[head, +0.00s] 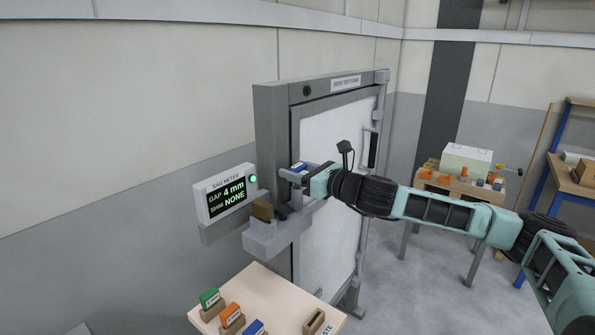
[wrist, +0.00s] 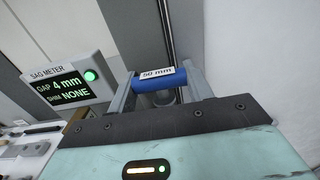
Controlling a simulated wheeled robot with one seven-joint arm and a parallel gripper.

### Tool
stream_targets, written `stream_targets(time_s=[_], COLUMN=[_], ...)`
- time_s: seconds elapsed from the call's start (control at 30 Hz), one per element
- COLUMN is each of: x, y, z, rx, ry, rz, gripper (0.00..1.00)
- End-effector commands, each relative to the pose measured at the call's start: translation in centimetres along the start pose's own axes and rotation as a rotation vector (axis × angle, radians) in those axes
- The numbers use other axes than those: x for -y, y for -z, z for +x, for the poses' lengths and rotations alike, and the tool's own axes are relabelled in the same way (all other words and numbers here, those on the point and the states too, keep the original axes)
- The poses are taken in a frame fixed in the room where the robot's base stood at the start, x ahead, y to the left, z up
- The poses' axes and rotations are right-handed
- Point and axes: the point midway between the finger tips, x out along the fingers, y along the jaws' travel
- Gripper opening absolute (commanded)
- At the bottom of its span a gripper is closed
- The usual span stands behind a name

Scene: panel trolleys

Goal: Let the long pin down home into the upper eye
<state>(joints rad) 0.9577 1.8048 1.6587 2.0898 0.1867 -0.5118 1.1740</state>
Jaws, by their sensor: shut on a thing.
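My gripper (head: 300,172) is at the left edge of the door test stand (head: 272,130), above a grey bracket (head: 270,238). In the wrist view my gripper (wrist: 162,90) is shut on a blue cylindrical piece (wrist: 155,84) labelled "50 mm", lying across between the two fingers. Its blue top also shows in the head view (head: 298,167).
A sag meter (head: 225,197) left of the stand reads "GAP 4 mm", "SHIM NONE", with a green light. A brown block (head: 262,211) sits on the bracket. A table (head: 270,290) in front holds green, orange and blue labelled pieces. A second table with a pale box (head: 466,160) stands right.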

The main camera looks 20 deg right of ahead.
Motion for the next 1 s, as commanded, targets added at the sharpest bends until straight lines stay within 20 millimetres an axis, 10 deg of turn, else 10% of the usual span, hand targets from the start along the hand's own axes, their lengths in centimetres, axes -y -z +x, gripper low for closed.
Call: stream_targets(time_s=[0.93,1.0], x=[0.0,0.0], y=[2.4,2.3], z=[0.0,0.0], rx=[0.000,0.000], ry=[0.000,0.000], rz=[0.000,0.000], gripper=[0.27,0.67])
